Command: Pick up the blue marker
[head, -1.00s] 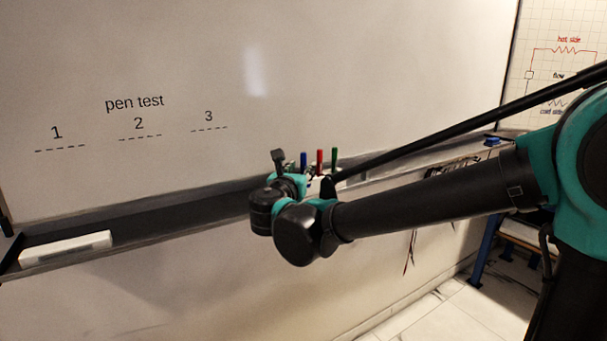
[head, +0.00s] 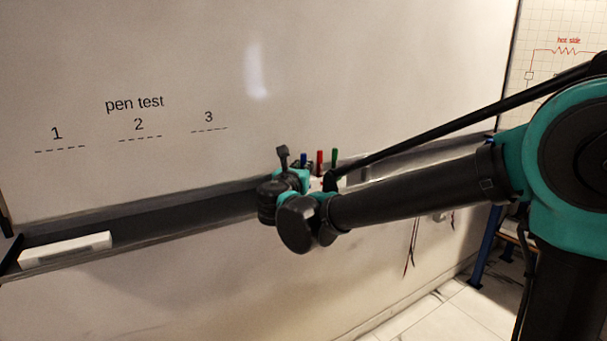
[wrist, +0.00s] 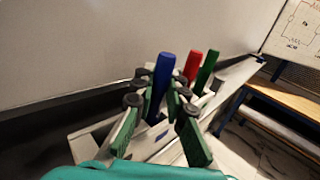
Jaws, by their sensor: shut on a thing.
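The blue marker (wrist: 161,84) stands upright between the fingers of my gripper (wrist: 158,93) in the wrist view, and the fingers are closed on it. In the head view only the top of the blue marker (head: 304,160) shows, just behind my wrist. My gripper's fingers are hidden there by my own arm. A red marker (wrist: 193,66) and a green marker (wrist: 207,68) stand upright just right of the blue one. They also show in the head view, the red (head: 320,160) and the green (head: 334,158).
A pale holder (wrist: 150,145) lies below the markers on the dark whiteboard tray (head: 150,212). A white eraser-like block (head: 66,249) rests at the tray's left end. The whiteboard (head: 330,70) rises close behind. The tray's middle is clear.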

